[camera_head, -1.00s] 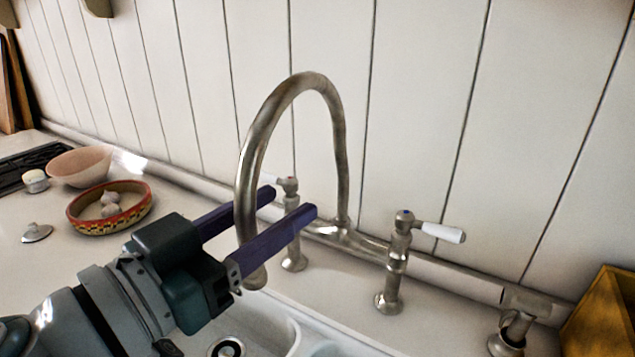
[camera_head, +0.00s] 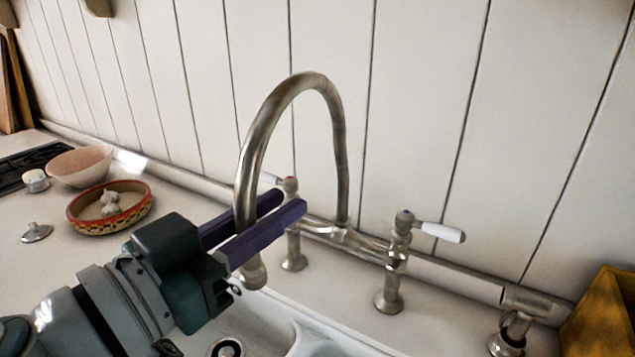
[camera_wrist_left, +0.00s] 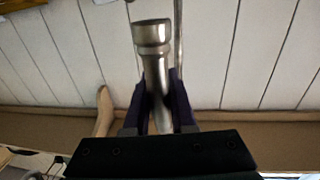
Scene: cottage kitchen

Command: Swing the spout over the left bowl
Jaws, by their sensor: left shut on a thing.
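The metal spout (camera_head: 293,86) is a tall gooseneck arch rising from the bridge tap behind the sink. Its down-turned end hangs over the left part of the sink. My left gripper (camera_head: 272,215) is shut on the spout's descending leg, with one purple finger on each side. In the left wrist view the spout's end (camera_wrist_left: 152,45) stands between the fingers. The left bowl (camera_head: 265,318) of the white sink shows in part below the gripper, with a drain (camera_head: 226,347) at the bottom edge. My right gripper is not in view.
A white-handled tap lever (camera_head: 440,232) stands right of the spout. A patterned dish (camera_head: 85,226) with garlic, a pink bowl (camera_head: 80,166) and a small lid (camera_head: 37,232) sit on the counter at left. A yellow box (camera_head: 605,315) is at far right. The panelled wall is close behind.

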